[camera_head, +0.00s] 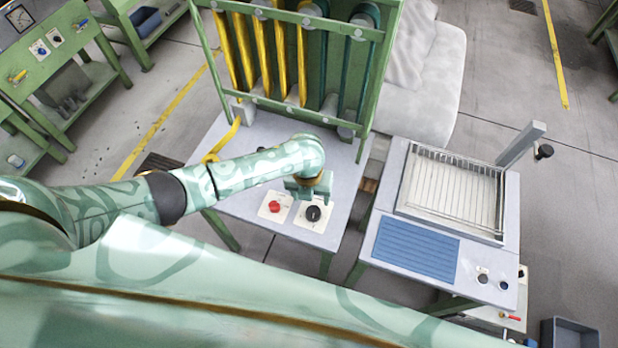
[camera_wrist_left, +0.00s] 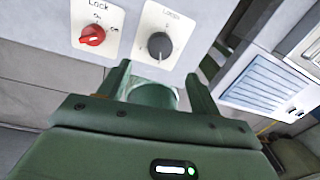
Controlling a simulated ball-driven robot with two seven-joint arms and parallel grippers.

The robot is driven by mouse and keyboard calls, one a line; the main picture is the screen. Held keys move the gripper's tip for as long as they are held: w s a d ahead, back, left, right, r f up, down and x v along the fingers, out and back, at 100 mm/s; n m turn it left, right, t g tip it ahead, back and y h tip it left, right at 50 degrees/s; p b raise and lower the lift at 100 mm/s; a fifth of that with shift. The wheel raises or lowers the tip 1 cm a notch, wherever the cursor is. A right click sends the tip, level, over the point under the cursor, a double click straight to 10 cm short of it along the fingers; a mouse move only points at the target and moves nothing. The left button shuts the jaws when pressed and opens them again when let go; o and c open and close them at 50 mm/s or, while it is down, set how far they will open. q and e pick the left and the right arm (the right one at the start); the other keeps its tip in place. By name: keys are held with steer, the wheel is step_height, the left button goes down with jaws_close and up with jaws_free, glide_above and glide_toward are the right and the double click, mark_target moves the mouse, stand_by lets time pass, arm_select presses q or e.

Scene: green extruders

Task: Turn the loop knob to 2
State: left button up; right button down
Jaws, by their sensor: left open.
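The loop knob (camera_head: 313,213) is a round black knob on a white plate at the front edge of the machine with yellow and green bars. In the left wrist view the loop knob (camera_wrist_left: 159,45) is dark grey, under a label that seems to read "Loops". Which number it points at is too small to tell. My left gripper (camera_head: 311,194) hangs just behind the knob in the head view. In the left wrist view the open left gripper (camera_wrist_left: 158,72) has its two fingers pointing toward the knob, with nothing between them. My right gripper is out of view.
A red lock knob (camera_wrist_left: 92,35) on its own white plate is close beside the loop knob. The upright rack (camera_head: 300,60) stands behind my arm. To the right is another table with a wire tray (camera_head: 452,195) and a blue ribbed panel (camera_head: 416,249).

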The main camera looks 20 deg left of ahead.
arm_select(q)
step_height(320, 180, up, 7)
steer(key=p, duration=0.1)
steer(key=shift+a+p, duration=0.25)
steer(key=shift+p, duration=0.05)
steer(key=shift+s+d, duration=0.1)
